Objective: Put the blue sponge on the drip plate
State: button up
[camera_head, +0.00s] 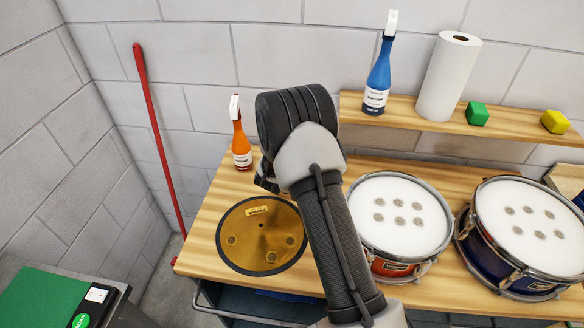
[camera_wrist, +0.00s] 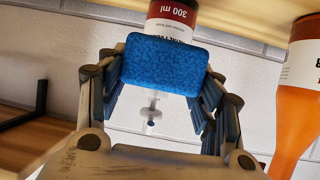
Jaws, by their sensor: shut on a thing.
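The blue sponge (camera_wrist: 165,62) sits between the fingers of my gripper (camera_wrist: 160,78) in the wrist view, with the fingers shut on its two ends. In the head view my arm hides the sponge and most of the gripper, which is near the back left of the bench. The drip plate (camera_head: 262,236), a round brass-coloured disc with a dark rim and a small label, lies at the left end of the wooden bench. Its top looks bare, and my arm passes close by its right edge.
An orange spray bottle (camera_head: 241,143) stands behind the plate, close to my gripper. Two drums, one red (camera_head: 398,222) and one blue (camera_head: 520,228), stand to the right. A shelf (camera_head: 420,112) above them holds a blue spray bottle (camera_head: 378,75), paper roll (camera_head: 447,80) and two blocks.

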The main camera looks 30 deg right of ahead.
notch_tip(320, 180, down, 4)
jog(key=shift+a+r+b, duration=0.1)
jog(key=shift+r+b, duration=0.1)
jog(key=shift+b, duration=0.2)
notch_tip(320, 180, down, 4)
jog(key=shift+r+b, duration=0.25)
jog(key=shift+b, duration=0.35)
jog(key=shift+w, duration=0.15)
jog(key=o, duration=0.4)
jog(key=shift+f, duration=0.15)
jog(key=o, duration=0.5)
